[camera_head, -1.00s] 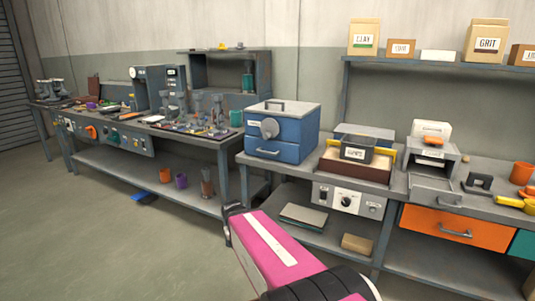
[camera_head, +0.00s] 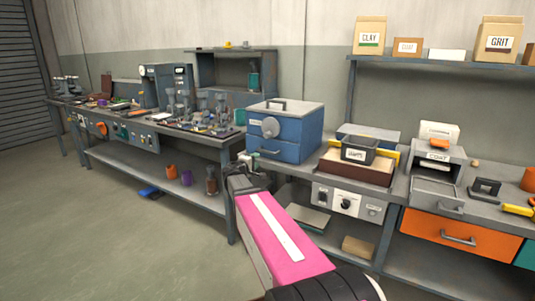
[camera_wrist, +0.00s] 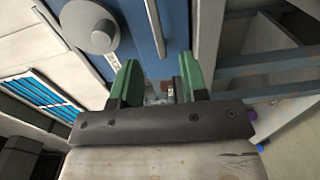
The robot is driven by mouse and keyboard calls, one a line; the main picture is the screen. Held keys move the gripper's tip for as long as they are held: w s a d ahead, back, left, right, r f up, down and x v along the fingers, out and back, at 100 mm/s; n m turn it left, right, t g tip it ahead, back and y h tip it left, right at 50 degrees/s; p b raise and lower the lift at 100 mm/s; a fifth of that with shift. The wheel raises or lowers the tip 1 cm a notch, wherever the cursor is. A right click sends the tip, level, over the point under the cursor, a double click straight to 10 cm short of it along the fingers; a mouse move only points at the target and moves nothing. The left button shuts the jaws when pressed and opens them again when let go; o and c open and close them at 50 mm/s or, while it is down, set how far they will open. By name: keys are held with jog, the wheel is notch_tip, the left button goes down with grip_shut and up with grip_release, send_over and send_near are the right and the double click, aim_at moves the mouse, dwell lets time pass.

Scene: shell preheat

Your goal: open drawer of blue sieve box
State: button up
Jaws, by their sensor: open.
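The blue sieve box (camera_head: 297,120) stands on the bench, with a grey lid and a round grey knob on its upper front. Its drawer (camera_head: 282,150) is the lower front panel and looks shut. In the wrist view the drawer front (camera_wrist: 176,28) is a blue strip with a thin grey handle bar (camera_wrist: 155,27) near the top of the picture. My gripper (camera_head: 249,158) is at the left of the drawer front, and its tip area is small in the head view. In the wrist view its green fingers (camera_wrist: 161,84) are apart, with no handle between them.
A black tray (camera_head: 357,147) sits on a brown box right of the sieve box. A grey unit (camera_head: 436,165) and an orange drawer (camera_head: 450,232) are farther right. The left bench (camera_head: 190,135) holds several instruments. The floor at the left is clear.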

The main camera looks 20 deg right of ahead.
aim_at(266, 152)
jog(key=x, duration=1.1)
jog(key=shift+w+a+r, duration=0.15)
jog(key=shift+a+r, duration=0.05)
jog(key=shift+r, duration=0.1)
grip_shut()
